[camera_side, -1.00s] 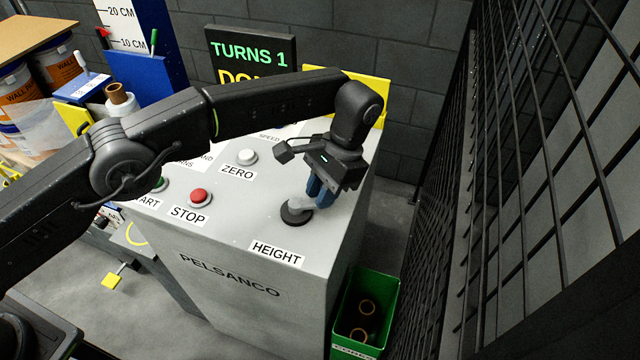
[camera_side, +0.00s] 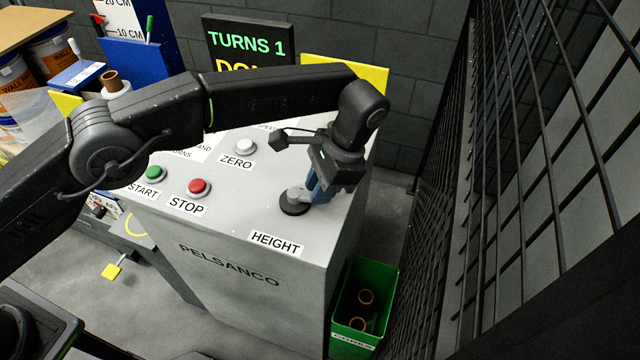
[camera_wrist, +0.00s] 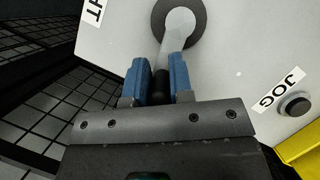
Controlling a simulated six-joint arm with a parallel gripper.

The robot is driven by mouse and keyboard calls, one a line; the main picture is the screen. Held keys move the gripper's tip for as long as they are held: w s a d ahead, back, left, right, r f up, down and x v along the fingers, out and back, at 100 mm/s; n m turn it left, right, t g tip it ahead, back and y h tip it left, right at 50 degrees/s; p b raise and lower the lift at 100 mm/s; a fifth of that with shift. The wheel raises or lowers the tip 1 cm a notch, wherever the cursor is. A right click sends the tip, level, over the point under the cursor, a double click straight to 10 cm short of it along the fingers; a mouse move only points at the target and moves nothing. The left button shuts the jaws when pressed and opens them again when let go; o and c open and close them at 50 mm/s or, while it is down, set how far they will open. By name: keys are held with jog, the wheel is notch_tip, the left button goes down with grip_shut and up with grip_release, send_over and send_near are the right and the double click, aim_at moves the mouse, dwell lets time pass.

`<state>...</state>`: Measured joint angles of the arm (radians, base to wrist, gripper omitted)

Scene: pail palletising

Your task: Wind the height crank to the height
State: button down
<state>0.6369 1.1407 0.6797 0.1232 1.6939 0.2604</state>
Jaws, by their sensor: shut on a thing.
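The height crank (camera_side: 294,206) has a round dark base and a grey arm, on top of the grey cabinet (camera_side: 235,226) above the HEIGHT label (camera_side: 276,243). My gripper (camera_side: 318,190) is over the right end of the crank arm. In the wrist view the crank (camera_wrist: 178,22) is at top centre, and its arm runs down between my blue fingers (camera_wrist: 161,80). The fingers are shut on the dark crank knob (camera_wrist: 162,88), which they partly hide. The display (camera_side: 248,45) reads TURNS 1, with a yellow line below partly hidden by my arm. A height scale (camera_side: 122,20) shows 10 CM and 20 CM marks.
START (camera_side: 154,174), STOP (camera_side: 199,187) and ZERO (camera_side: 245,147) buttons are left of the crank. A JOG button (camera_wrist: 295,104) shows in the wrist view. A mesh fence (camera_side: 500,150) stands at right. A green bin (camera_side: 392,290) holds brown rings.

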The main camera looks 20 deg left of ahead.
jog(key=c, duration=1)
grip_release()
jog(key=shift+r, duration=0.1)
notch_tip(320, 180, up, 4)
jog(key=shift+d+r, duration=0.1)
jog(key=shift+r, duration=0.05)
jog(key=a+r, duration=0.2)
jog(key=a, duration=0.2)
jog(key=w+a+r, duration=0.1)
jog(key=a+r, duration=0.1)
jog(key=a, duration=0.1)
jog(key=a+r, duration=0.2)
jog(key=a, duration=0.2)
jog(key=shift+w+a+r, duration=0.3)
jog(key=shift+a, duration=0.05)
